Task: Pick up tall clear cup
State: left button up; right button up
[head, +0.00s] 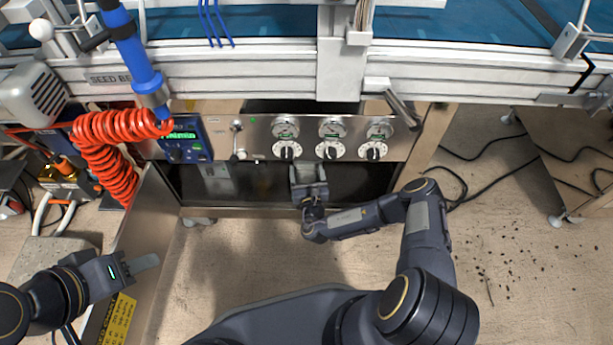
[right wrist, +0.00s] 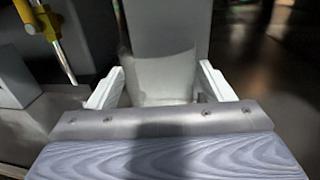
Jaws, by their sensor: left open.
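A pale, see-through cup (right wrist: 163,78) stands between the two white fingers of my right gripper (right wrist: 162,88) in the right wrist view. Its sides come close to both fingers; whether they touch cannot be told. In the head view my right gripper (head: 308,172) reaches into the dark opening under the dial panel, and the cup cannot be made out there. My left gripper (head: 146,263) is open and empty at the lower left, far from the cup.
A steel panel (head: 258,135) with several dials sits just above my right gripper. A coiled red hose (head: 105,155) and a blue control box (head: 188,140) are at the left. A yellow-handled rod (right wrist: 52,38) stands left in the right wrist view.

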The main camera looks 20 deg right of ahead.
jog(key=c, duration=1)
